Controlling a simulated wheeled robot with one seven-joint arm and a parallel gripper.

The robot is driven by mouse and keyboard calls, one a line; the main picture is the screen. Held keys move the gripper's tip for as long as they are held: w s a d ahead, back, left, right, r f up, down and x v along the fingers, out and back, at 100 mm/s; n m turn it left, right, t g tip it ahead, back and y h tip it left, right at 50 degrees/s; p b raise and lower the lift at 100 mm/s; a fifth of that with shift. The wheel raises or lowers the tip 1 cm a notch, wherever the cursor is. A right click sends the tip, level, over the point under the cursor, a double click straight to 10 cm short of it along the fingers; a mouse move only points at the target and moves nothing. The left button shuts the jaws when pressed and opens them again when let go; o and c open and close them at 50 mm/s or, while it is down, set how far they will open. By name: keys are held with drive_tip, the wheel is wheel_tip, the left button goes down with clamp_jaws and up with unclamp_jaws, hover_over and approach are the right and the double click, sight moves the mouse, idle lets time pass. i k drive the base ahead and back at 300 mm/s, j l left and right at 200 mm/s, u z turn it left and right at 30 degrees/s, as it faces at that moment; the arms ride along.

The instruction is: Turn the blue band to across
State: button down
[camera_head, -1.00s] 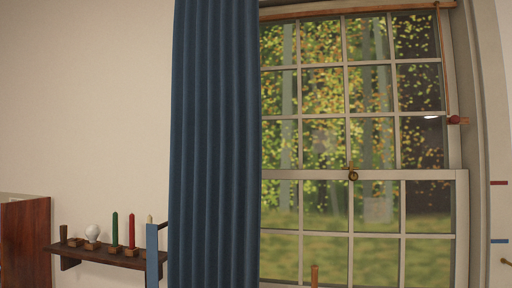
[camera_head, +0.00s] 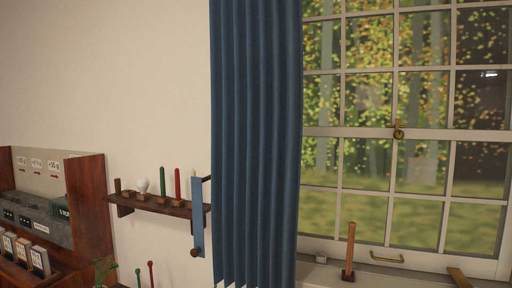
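A narrow flat blue band (camera_head: 197,215) stands upright at the left edge of the long blue curtain (camera_head: 250,140). It is lighter blue than the curtain and overlaps the right end of a small wall shelf. A dark peg or arm shows near its top, running toward the curtain, and a dark round knob (camera_head: 196,252) shows near its lower end. I cannot tell how the band is fixed. The curtain hangs straight down. My gripper is not in view.
The small wall shelf (camera_head: 155,205) holds green and red candles and a white bulb. A wooden shelf unit (camera_head: 92,200) with boxes stands at left. The window (camera_head: 400,130) is at right; a wooden post (camera_head: 350,248) stands on its sill. Bare wall lies left of the curtain.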

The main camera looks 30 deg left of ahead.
sight(196, 181)
drive_tip(key=u, duration=1.6)
drive_tip(key=i, duration=1.05)
